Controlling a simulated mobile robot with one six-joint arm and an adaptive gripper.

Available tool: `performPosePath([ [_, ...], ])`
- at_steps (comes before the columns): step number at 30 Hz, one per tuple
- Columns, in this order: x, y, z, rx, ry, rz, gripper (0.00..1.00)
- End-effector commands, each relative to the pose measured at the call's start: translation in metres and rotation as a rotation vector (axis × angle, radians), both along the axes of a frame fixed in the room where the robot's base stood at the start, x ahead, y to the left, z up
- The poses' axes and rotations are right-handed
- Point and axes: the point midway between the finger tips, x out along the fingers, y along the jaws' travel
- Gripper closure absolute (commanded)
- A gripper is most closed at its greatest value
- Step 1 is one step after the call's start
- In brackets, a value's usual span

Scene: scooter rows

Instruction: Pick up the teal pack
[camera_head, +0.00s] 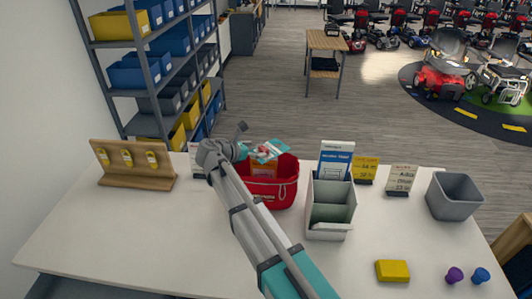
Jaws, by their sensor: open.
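The teal pack (268,149), with white and red print, sticks up out of the top of a red basket (272,192) in the middle of the white table. My gripper (243,128) is at the end of my arm, just left of and behind the pack, with a gap to it. Only a small part of it shows; my wrist hides the rest. It is open and I see nothing held in it.
A grey-green divided bin (331,222) stands right of the basket, with signs behind it. A grey bin (454,196), a yellow block (393,271) and purple and blue pegs (454,275) are on the right. A wooden rack (132,167) stands left. The table's left front is clear.

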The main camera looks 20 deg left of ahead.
Motion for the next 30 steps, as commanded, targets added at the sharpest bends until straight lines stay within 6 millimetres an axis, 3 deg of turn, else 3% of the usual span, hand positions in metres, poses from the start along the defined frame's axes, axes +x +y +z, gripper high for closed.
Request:
performPosePath([
  [9, 0.022, -0.014, -0.014, 0.000, 0.000, -0.001, 0.00],
  [26, 0.023, -0.015, -0.013, 0.000, 0.000, -0.001, 0.00],
  [30, 0.024, -0.015, -0.013, 0.000, 0.000, -0.001, 0.22],
])
